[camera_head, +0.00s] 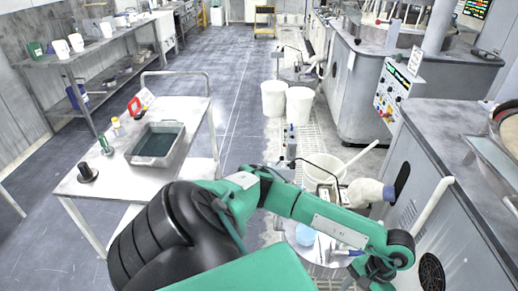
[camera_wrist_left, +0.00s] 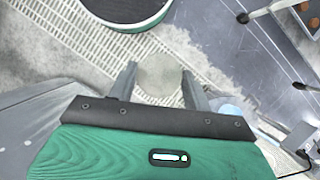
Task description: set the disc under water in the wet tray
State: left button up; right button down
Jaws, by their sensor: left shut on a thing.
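The wet tray (camera_head: 133,157) is a grey rectangular tray with dark water in it, on the white cart at the left of the head view. My left gripper (camera_wrist_left: 161,78) is shut on a pale, translucent round disc (camera_wrist_left: 160,76), which shows between its two fingers in the wrist view. The disc is above the floor grating, away from the tray. In the head view my left arm reaches across to the lower right, and I cannot make out its gripper or the disc there. My right gripper is not in view.
White buckets (camera_head: 299,104) stand on the floor beyond my arm. Grey machines line the right side. The aisle behind the cart is clear.

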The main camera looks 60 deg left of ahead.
aim_at(158, 143)
jog(key=k+j+u, duration=0.4)
jog(key=j, duration=0.25)
jog(key=k+j+u, duration=0.45)
jog(key=j, duration=0.4)
jog(key=k+j, duration=0.15)
jog(key=j, duration=0.2)
jog(key=k+j, duration=0.15)
jog(key=j, duration=0.2)
jog(key=k+j, duration=0.15)
jog(key=j, duration=0.2)
jog(key=k+j, duration=0.15)
jog(key=j, duration=0.2)
jog(key=k+j, duration=0.15)
jog(key=j, duration=0.25)
jog(key=l+u, duration=0.05)
